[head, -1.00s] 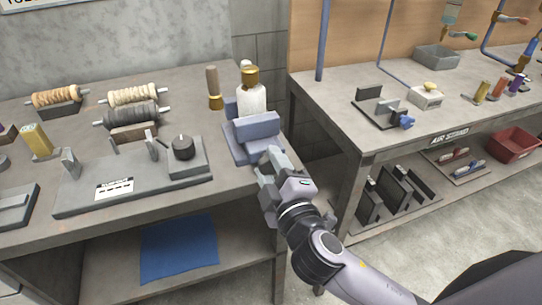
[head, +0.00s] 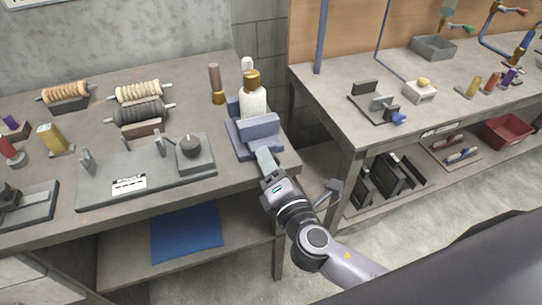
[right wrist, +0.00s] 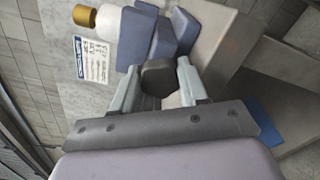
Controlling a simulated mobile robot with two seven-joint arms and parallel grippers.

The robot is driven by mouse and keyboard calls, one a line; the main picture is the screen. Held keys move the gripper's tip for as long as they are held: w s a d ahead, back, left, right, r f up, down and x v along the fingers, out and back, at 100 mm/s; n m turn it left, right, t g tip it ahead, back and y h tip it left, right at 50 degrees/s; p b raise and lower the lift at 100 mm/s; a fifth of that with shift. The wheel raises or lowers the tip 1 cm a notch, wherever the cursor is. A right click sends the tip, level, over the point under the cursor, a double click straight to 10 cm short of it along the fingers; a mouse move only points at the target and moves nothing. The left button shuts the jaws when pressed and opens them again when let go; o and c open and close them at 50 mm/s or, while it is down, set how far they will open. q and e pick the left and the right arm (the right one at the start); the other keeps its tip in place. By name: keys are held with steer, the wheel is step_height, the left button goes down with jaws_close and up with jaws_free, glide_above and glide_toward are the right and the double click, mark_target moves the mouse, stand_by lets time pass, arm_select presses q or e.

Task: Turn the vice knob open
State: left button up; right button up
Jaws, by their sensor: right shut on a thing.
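The blue-grey vice (head: 258,133) stands at the right front corner of the left bench; its jaws also show at the top of the right wrist view (right wrist: 150,38). Its dark knob (right wrist: 158,76) faces my right gripper (right wrist: 157,88) and sits between the two fingers. The gripper is shut on the knob, one finger on each side. In the head view my right gripper (head: 264,160) reaches the front of the vice from below and hides the knob. My left gripper is in neither view.
A gap separates this bench from the right bench (head: 320,95). A blue cloth (head: 187,233) lies on the shelf below.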

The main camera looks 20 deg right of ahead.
steer(key=n+p, duration=0.2)
steer(key=n, duration=0.7)
steer(key=shift+n, duration=0.4)
stand_by(0.4)
steer(key=o, duration=1.1)
steer(key=shift+c, duration=0.2)
steer(key=shift+s, duration=0.1)
